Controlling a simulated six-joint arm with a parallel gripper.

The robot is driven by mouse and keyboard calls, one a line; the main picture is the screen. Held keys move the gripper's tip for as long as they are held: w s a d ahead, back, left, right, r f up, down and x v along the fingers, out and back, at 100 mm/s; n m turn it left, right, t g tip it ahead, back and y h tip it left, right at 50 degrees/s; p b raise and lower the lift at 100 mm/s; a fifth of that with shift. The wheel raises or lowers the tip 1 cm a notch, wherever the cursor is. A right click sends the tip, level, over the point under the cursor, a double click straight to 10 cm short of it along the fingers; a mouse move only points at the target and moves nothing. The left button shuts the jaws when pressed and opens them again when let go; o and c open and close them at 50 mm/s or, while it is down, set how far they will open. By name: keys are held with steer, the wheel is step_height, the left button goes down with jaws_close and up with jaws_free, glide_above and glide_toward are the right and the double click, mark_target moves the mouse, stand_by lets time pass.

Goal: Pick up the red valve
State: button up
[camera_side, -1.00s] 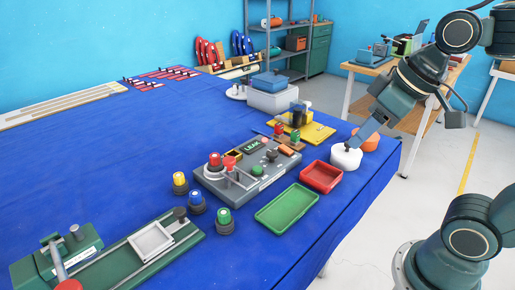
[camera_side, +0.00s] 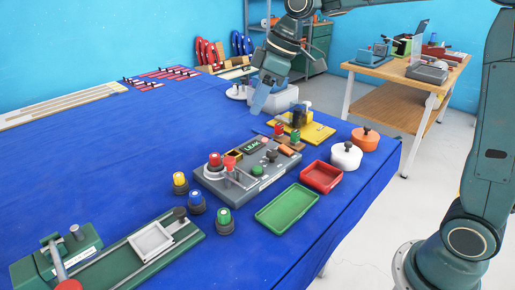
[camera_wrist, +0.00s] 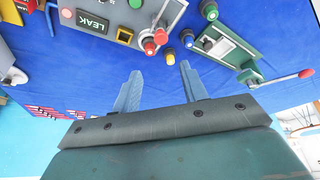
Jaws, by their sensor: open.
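The red valve (camera_side: 215,160) stands upright at the left end of the grey leak-test panel (camera_side: 207,181) in the side view. A red ball knob (camera_side: 230,163) on a lever is close beside it. Two red tops show close together in the wrist view; I cannot surely tell which is the valve. My gripper (camera_side: 259,106) is above the blue table, behind and above the panel, clear of the valve. In the wrist view its two fingers (camera_wrist: 158,72) are spread apart with nothing between them.
Yellow (camera_side: 180,184), blue (camera_side: 196,202) and green (camera_side: 224,221) valves stand left and in front of the panel. A green tray (camera_side: 287,209), a red tray (camera_side: 322,177) and white and orange pots are at right.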

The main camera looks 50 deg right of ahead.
steer(key=w+f+n+y, duration=0.1)
steer(key=w+f+n, duration=0.2)
steer(key=w+f, duration=0.2)
steer(key=w, duration=0.3)
steer(key=shift+w+a+f+g, duration=0.2)
steer(key=shift+w+f+g, duration=0.15)
steer(key=shift+w+g, duration=0.05)
glide_toward(214, 155)
steer(key=shift+x, duration=2.35)
steer(key=shift+f, duration=0.1)
steer(key=shift+x, duration=2.55)
steer(key=shift+s, duration=0.1)
steer(key=c, duration=0.7)
